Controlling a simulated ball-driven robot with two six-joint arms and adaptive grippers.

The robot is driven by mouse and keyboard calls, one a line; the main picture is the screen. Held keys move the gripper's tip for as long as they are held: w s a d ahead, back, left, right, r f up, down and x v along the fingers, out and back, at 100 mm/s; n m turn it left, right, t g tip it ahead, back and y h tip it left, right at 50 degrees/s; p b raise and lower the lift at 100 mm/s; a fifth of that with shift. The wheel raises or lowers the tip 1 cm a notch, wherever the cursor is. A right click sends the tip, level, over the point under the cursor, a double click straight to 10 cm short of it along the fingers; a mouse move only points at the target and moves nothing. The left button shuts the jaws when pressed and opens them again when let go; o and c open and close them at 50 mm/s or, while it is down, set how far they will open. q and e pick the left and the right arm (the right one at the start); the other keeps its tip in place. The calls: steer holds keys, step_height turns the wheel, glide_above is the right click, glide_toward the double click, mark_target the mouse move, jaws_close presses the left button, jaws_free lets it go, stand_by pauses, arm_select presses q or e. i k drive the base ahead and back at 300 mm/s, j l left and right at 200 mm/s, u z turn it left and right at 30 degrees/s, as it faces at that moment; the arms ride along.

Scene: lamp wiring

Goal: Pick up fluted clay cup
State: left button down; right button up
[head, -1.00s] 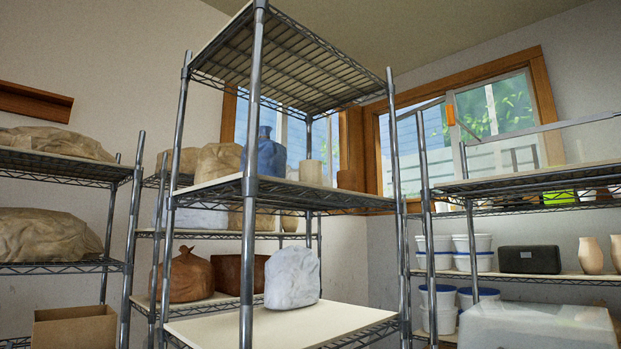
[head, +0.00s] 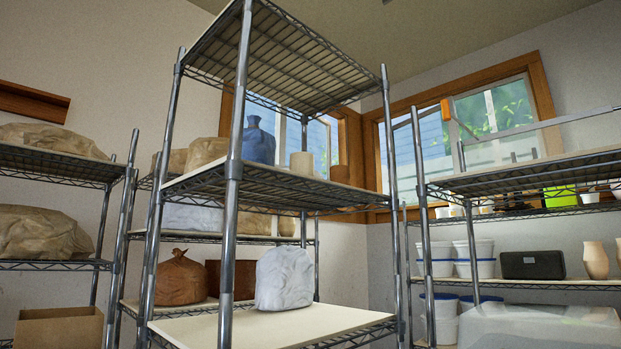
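Neither of my grippers shows in the head view. No cup can be clearly made out as fluted at this size. A small cream cylindrical vessel (head: 301,166) stands upright on the middle shelf of the near wire rack. A smaller brown vessel (head: 339,175) stands to its right, near the shelf's right end. Two pale clay vessels stand at the far right on the right rack; one (head: 596,260) shows whole and the other is cut by the picture edge. Fluting cannot be told on any of them.
The near wire rack (head: 232,169) has posts in front of its shelves. A blue wrapped bundle (head: 258,141), a white bag (head: 284,278) and a brown bag (head: 182,279) are in view. A black box (head: 532,264) and white buckets (head: 474,258) sit on the right rack.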

mark_target(301, 162)
steer(key=i+l+u, duration=0.3)
steer(key=l+u, duration=0.25)
steer(key=i+l+u, duration=0.15)
steer(key=l+u, duration=0.15)
steer(key=l, duration=0.1)
